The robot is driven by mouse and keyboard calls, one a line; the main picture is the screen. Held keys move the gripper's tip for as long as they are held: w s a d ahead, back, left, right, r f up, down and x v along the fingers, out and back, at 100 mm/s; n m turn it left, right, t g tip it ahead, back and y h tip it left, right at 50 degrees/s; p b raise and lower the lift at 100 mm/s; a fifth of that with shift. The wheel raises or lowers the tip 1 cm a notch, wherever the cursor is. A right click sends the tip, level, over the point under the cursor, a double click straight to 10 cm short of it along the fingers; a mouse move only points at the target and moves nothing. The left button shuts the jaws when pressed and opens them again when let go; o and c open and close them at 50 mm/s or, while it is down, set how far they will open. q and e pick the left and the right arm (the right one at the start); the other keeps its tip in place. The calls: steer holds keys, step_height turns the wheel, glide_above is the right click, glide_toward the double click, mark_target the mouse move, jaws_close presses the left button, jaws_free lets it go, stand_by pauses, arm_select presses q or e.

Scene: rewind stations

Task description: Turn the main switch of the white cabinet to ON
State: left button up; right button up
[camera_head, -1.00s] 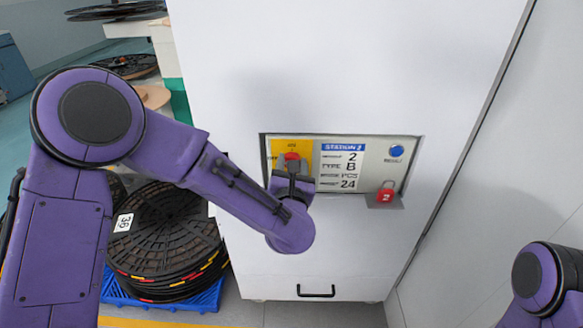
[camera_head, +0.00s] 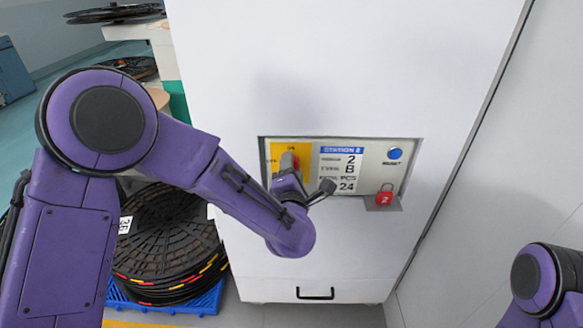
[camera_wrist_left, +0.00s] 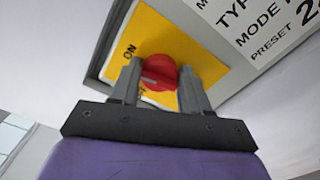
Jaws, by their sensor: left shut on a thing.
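The white cabinet (camera_head: 345,75) stands in front of me with a recessed panel. Its main switch is a red round knob on a yellow plate (camera_wrist_left: 180,38), seen closely in the left wrist view (camera_wrist_left: 158,70). The word ON is printed on the plate beside the knob. My left gripper (camera_wrist_left: 160,80) is shut on the knob, one finger on each side. In the head view the gripper (camera_head: 291,166) is tilted and covers most of the knob. A grey mark shows on the knob, but I cannot tell which position it points to. My right gripper is out of view.
Stacked black reels (camera_head: 168,240) stand on a blue pallet (camera_head: 207,301) left of the cabinet. A wall is close on the right.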

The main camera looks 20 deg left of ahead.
arm_select(q)
steer(key=shift+m, duration=1.1)
steer(key=o, duration=1)
steer(key=shift+s, duration=0.1)
steer(key=shift+d+f, duration=0.1)
steer(key=shift+f, duration=0.05)
